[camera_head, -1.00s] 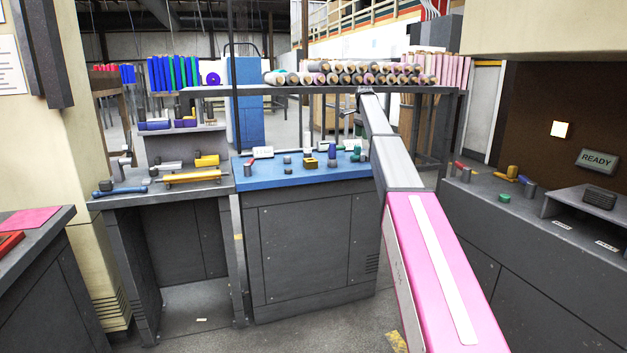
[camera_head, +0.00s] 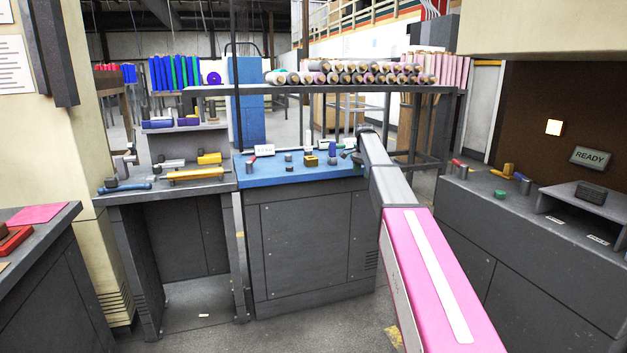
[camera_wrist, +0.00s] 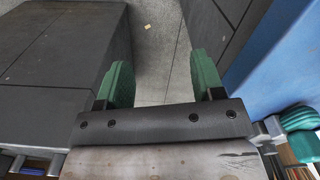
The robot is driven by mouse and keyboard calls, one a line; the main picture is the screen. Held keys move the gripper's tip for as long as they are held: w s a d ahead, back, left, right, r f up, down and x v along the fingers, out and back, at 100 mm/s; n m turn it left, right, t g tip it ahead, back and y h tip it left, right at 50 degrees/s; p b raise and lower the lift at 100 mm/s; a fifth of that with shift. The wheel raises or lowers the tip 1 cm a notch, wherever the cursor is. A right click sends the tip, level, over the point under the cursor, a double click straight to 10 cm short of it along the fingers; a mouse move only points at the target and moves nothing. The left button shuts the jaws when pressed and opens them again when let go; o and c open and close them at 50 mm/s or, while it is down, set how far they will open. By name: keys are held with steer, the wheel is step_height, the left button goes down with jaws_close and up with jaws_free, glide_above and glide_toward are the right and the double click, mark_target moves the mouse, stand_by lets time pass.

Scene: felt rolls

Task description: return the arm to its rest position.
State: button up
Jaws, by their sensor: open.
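My arm, pink and grey, reaches from the lower right of the head view toward the blue-topped bench (camera_head: 275,172). My gripper's end is at the back right of that bench, and its fingers are hard to make out there. In the wrist view my gripper (camera_wrist: 160,85) shows two green fingers set wide apart, with nothing between them. Below the fingers are bare grey floor and a gap between dark cabinets. The blue bench top shows on the right of the wrist view.
Several small parts and a white card (camera_head: 264,150) stand on the blue bench. A rack shelf (camera_head: 230,90) with felt rolls (camera_head: 350,77) runs behind it. A grey bench (camera_head: 165,186) stands left, a counter with a READY sign (camera_head: 588,157) right. Floor in front is clear.

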steer(key=s+a+f+n, duration=0.2)
steer(key=s+f+n, duration=0.3)
steer(key=s+f, duration=1.55)
steer(key=s+f+n, duration=0.3)
steer(key=s+f, duration=0.2)
steer(key=s, duration=0.9)
steer(key=s+f+n, duration=0.3)
steer(key=s+f, duration=0.2)
steer(key=s, duration=0.9)
steer(key=shift+a+f, duration=0.15)
steer(key=shift+a, duration=0.15)
